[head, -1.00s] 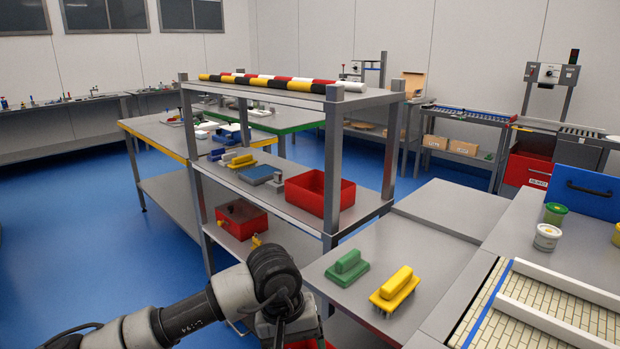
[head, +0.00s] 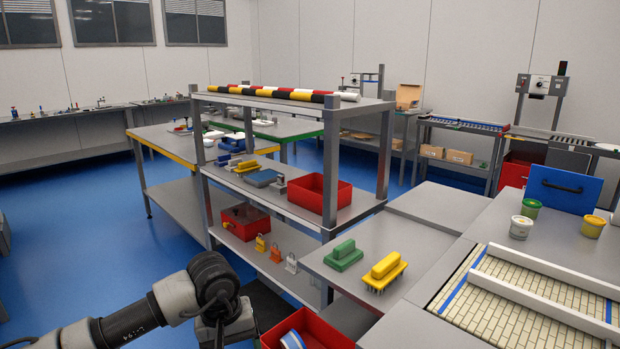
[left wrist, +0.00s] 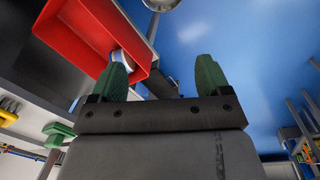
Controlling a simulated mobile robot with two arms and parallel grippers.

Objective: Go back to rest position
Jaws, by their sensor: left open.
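My left arm comes in from the lower left of the head view, its gripper end cut off by the bottom edge. In the left wrist view my left gripper (left wrist: 161,76) is open, with two green fingertips apart and nothing between them. A red tub (left wrist: 76,30) is beyond the fingers at upper left, with a white and blue round item (left wrist: 124,60) in it, partly hidden by the left finger. The red tub also shows low in the head view (head: 325,331), right of my arm. My right gripper is in neither view.
A grey shelf rack (head: 330,160) stands ahead, with another red tub (head: 318,198) and a red box (head: 245,221) on it. A green brush (head: 343,256) and a yellow brush (head: 385,270) stand on the bench to the right. Blue floor (head: 80,240) is clear at left.

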